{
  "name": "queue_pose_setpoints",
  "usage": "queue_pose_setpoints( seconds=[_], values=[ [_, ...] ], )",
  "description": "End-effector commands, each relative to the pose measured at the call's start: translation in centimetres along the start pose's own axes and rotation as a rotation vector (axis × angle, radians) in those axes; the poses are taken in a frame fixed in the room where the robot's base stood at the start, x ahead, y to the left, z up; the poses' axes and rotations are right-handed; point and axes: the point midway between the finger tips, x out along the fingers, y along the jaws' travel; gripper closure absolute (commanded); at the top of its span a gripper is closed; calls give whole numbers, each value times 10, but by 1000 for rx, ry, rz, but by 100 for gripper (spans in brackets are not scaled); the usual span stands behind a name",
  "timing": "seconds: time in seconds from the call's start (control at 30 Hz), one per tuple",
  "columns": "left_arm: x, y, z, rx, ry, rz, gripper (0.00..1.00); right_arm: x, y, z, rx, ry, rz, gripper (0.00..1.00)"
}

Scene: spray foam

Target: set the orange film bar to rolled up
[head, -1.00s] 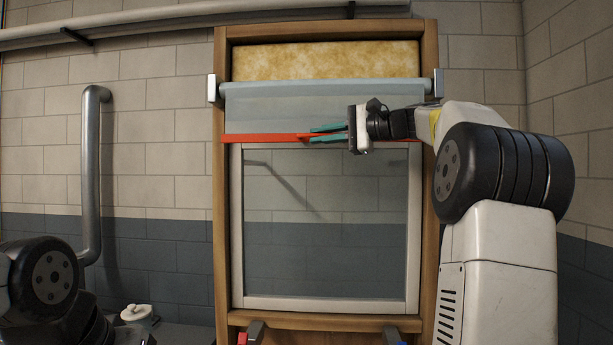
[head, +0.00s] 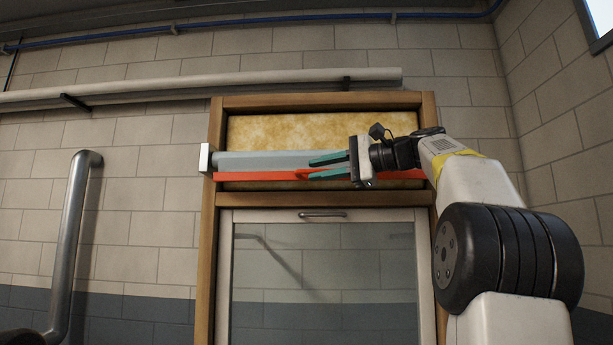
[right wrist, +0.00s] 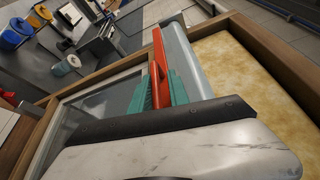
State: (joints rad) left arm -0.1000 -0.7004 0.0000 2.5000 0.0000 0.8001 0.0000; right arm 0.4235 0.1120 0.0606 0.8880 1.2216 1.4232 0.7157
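The orange film bar (head: 262,175) lies across the upper window frame, close under the grey roll (head: 238,161). No hanging film shows between them. In the right wrist view the bar (right wrist: 157,50) runs along the roll (right wrist: 184,58), with its raised orange grip toward my fingers. My right gripper (head: 328,166) has its teal fingers apart, at the middle of the bar. In the right wrist view, the fingers (right wrist: 159,88) stand on either side of the orange grip; whether they touch it is hard to tell. My left gripper is out of view.
Yellow foam (head: 290,132) fills the top opening behind the roll. Below is the glass sash (head: 322,216) with a metal handle, in a wooden frame (head: 208,230). A metal pipe (head: 72,230) stands left. The right wrist view shows a bench with blue (right wrist: 12,40) and yellow containers.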

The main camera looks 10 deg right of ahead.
Motion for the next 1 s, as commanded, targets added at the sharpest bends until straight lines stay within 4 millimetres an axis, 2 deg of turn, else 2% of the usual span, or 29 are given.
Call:
queue_pose_setpoints(
  seconds=[0.03, 0.07, 0.43, 0.8, 1.0],
  values=[
    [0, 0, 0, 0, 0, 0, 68, -1, -2, 2, -4, 0, -3, 73],
    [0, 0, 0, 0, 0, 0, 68, -1, -2, 2, -3, 0, -2, 68],
    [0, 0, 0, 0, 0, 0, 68, -4, 1, 0, 1, 1, 4, 68],
    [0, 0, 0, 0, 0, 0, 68, -62, 0, -1, 0, 4, 2, 68],
    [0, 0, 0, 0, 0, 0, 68, -77, 0, 0, 0, 1, 2, 68]
  ],
)
